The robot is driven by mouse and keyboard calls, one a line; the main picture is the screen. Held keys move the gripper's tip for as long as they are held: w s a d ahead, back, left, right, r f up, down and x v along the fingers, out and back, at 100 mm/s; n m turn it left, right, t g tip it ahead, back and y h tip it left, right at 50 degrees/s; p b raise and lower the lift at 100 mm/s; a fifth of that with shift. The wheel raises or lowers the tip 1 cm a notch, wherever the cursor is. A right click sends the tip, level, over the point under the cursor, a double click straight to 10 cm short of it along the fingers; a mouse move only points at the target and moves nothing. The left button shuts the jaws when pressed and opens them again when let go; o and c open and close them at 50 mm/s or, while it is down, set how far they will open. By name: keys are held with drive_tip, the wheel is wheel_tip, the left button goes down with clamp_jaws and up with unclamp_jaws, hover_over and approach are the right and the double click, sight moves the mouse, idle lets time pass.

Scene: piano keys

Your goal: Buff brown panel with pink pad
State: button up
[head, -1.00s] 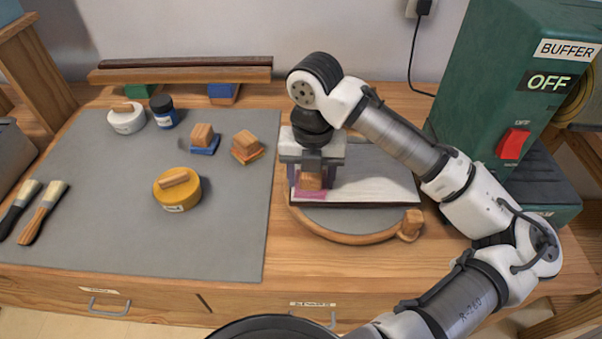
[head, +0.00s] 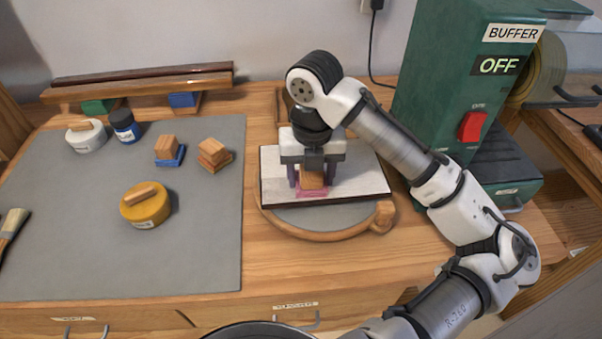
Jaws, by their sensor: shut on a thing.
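My gripper (head: 312,180) is shut on the wooden block handle of a pink pad (head: 312,193). The pad is low over a flat panel (head: 356,180) and appears to rest on it, left of the panel's middle. This panel looks pale cream with a dark edge, not brown. It lies on a round turntable (head: 322,217) with a grey top and a wooden rim. My gripper and arm hide part of the panel's far side. A long dark brown strip (head: 130,77) lies on a rack at the back left; I cannot tell if it is a panel.
A blue pad (head: 170,160) and an orange pad (head: 214,157) lie on the grey mat (head: 80,240) with a yellow tin (head: 146,207), a white tin (head: 87,137) and a blue jar (head: 123,126). The green buffer machine (head: 430,90), reading OFF, stands right.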

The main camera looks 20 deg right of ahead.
sight(267, 178)
drive_tip(key=shift+s+d+f, duration=0.1)
drive_tip(key=shift+s+d, duration=0.25)
drive_tip(key=shift+d, duration=0.9)
drive_tip(key=shift+s+d+r, duration=0.1)
drive_tip(key=shift+s+d, duration=0.25)
drive_tip(key=shift+d, duration=0.95)
drive_tip(key=shift+s+d+f, duration=0.1)
drive_tip(key=shift+s+d, duration=0.25)
drive_tip(key=shift+d, duration=0.9)
drive_tip(key=shift+s+d+p, duration=0.2)
drive_tip(key=shift+s+d, duration=0.1)
drive_tip(key=shift+d, duration=0.8)
drive_tip(key=shift+s+d+p, duration=0.25)
drive_tip(key=shift+d, duration=0.8)
drive_tip(key=shift+s+d+p, duration=0.2)
drive_tip(key=shift+s+d, duration=0.1)
drive_tip(key=shift+d, duration=0.8)
drive_tip(key=shift+a, duration=0.1)
